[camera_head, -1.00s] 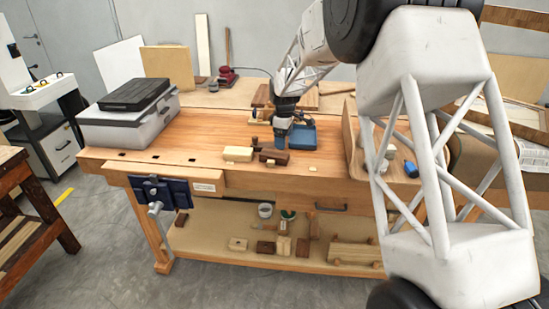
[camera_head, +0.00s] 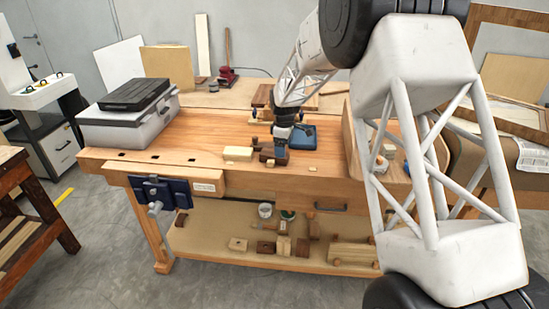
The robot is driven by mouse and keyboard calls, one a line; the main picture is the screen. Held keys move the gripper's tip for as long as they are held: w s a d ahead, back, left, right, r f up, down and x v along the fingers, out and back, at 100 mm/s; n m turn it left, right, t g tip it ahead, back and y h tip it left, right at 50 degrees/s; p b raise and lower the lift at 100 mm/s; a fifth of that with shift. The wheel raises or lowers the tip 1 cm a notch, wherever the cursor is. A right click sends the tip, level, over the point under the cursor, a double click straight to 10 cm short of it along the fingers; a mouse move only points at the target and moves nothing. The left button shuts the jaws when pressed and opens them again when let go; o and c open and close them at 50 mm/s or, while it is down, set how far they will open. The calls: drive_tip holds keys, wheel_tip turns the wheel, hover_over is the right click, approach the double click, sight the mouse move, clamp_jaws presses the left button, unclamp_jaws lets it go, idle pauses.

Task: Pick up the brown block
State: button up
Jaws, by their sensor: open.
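The dark brown block (camera_head: 266,157) lies on the workbench top, just right of a pale cream block (camera_head: 238,153). My gripper (camera_head: 281,160) points down at the brown block's right part, and its dark and blue end hides some of the block. It is open. Whether its fingers stand around the block or in front of it, and whether they touch it, is too small to tell.
A blue tray-like thing (camera_head: 302,136) lies right behind my gripper. A grey case (camera_head: 128,122) stands at the bench's left end. A blue vise (camera_head: 160,192) is on the front. The bench top (camera_head: 200,150) left of the cream block is clear. Several blocks lie on the lower shelf.

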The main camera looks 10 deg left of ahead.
drive_tip(key=shift+f, duration=2)
drive_tip(key=shift+s, duration=0.1)
drive_tip(key=shift+c, duration=0.4)
drive_tip(key=c, duration=1)
